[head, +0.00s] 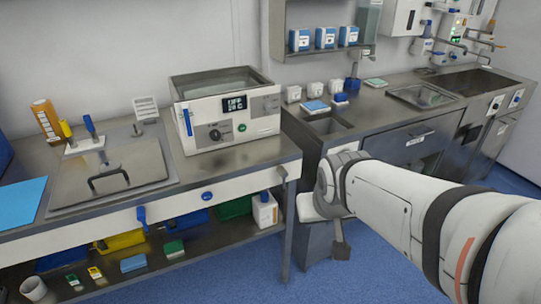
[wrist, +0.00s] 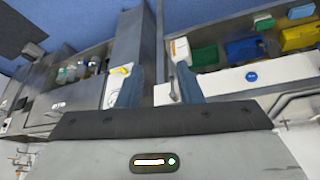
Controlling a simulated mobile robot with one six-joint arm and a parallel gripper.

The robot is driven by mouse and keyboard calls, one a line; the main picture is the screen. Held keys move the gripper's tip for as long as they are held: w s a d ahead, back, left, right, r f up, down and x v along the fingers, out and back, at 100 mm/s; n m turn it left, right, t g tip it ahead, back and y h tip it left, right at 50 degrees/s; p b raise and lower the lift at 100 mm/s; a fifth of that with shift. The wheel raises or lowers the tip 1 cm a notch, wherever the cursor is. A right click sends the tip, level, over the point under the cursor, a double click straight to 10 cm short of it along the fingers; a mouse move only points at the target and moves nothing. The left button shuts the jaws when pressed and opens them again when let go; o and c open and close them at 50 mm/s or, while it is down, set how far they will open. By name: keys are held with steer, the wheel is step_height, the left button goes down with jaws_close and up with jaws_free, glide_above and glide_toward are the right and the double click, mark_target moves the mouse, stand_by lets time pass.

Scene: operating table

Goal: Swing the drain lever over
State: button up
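A blue lever (head: 187,122) stands upright at the left front edge of the white water bath (head: 215,134) on the bench. I cannot tell which of the two is the drain lever. My gripper (wrist: 159,88) is open and empty, its two blue-grey fingers apart in the wrist view. In the head view it points down in front of the sink counter, right of the bench and apart from both levers. Neither lever is clear in the wrist view.
The steel bench (head: 50,225) carries a lidded basin (head: 115,172) with a black handle. Its lower shelf (head: 190,248) holds colored bins. A sink counter (head: 385,118) stands at the right. Blue floor (head: 375,275) is open in front.

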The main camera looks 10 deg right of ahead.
steer(key=w+d+f+t+b, duration=0.1)
steer(key=w+f+t+b, duration=0.6)
steer(key=w+f+b, duration=0.7)
steer(key=n+t+y+b, duration=0.1)
steer(key=t+y+b, duration=0.35)
steer(key=b, duration=0.75)
glide_toward(284, 183)
steer(key=a+t+h, duration=0.1)
steer(key=h, duration=0.1)
steer(key=w, duration=0.5)
steer(key=w+a, duration=0.1)
steer(key=w, duration=0.2)
steer(key=shift+f+b, duration=0.3)
steer(key=shift+f, duration=0.1)
steer(key=shift+s, duration=0.1)
jaws_close()
